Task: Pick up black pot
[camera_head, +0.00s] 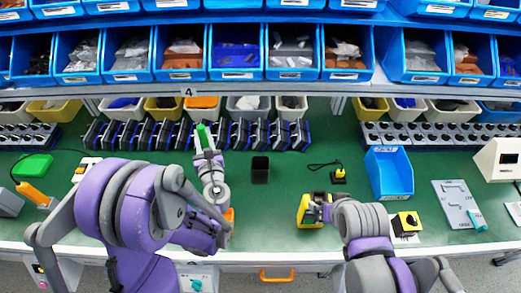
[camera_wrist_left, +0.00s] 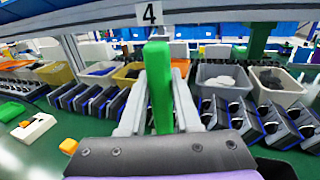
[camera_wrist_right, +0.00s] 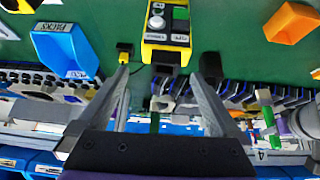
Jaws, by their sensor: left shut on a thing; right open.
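The black pot (camera_head: 260,170), a small dark square cup, stands upright on the green table near the middle, between my two grippers. In the right wrist view the black pot (camera_wrist_right: 211,66) shows just beyond one finger. My left gripper (camera_head: 206,150) is left of the pot and apart from it, shut on a green stick (camera_wrist_left: 160,75) that points up. My right gripper (camera_head: 318,207) is open, right of and nearer than the pot.
A small yellow-and-black part (camera_head: 339,176) with a cable lies right of the pot. A blue bin (camera_head: 389,172) stands further right. A row of black-and-blue holders (camera_head: 250,134) runs behind the pot. An orange part (camera_head: 229,215) is beside my left arm. Table around the pot is clear.

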